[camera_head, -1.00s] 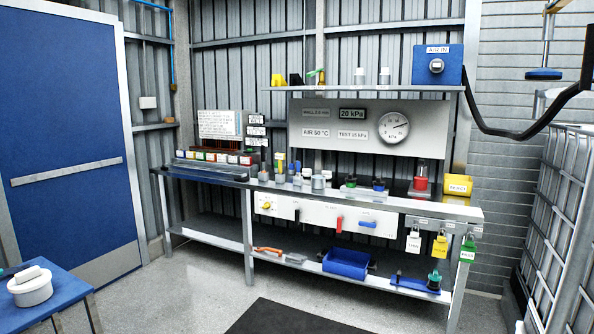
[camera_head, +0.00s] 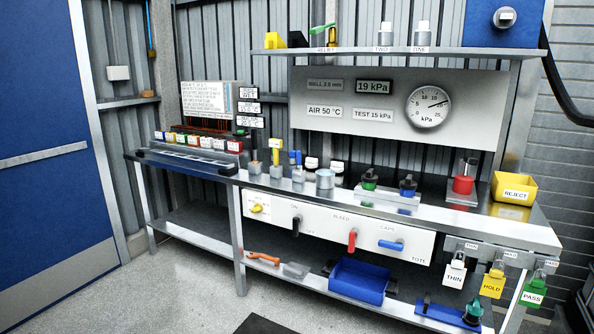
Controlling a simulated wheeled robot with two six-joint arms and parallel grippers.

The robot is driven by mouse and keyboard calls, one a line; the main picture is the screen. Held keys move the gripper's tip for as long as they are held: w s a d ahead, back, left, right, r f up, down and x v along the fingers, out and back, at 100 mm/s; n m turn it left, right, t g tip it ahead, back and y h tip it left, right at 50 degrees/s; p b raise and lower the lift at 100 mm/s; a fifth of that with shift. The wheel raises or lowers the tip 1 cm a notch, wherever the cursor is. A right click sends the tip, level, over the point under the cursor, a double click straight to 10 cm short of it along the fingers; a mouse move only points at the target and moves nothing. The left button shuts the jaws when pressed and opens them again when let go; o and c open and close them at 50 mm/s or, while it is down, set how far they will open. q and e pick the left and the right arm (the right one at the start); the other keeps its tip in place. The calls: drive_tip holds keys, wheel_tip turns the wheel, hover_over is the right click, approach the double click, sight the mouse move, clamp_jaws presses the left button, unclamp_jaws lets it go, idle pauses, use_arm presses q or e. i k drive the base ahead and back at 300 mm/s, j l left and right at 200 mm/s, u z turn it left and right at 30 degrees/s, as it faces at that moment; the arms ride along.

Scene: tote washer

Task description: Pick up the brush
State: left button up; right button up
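I cannot tell for sure which thing is the brush. Several small upright tools stand in blocks on the bench, among them a yellow-topped one (camera_head: 276,157) and a blue-topped one (camera_head: 298,166). An orange-handled tool (camera_head: 263,258) lies on the lower shelf beside a small grey block (camera_head: 295,270). It is too small to tell whether either kind is a brush. Neither of my grippers is in view.
The steel bench (camera_head: 500,229) carries a row of coloured blocks, a red cylinder (camera_head: 463,184) and a yellow reject bin (camera_head: 514,188). A blue bin (camera_head: 359,281) sits on the lower shelf. Tags hang at the right end.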

sight(298, 167)
drive_tip(key=i+l, duration=0.15)
drive_tip(key=i, duration=0.35)
drive_tip(key=i+l, duration=0.15)
drive_tip(key=i, duration=0.3)
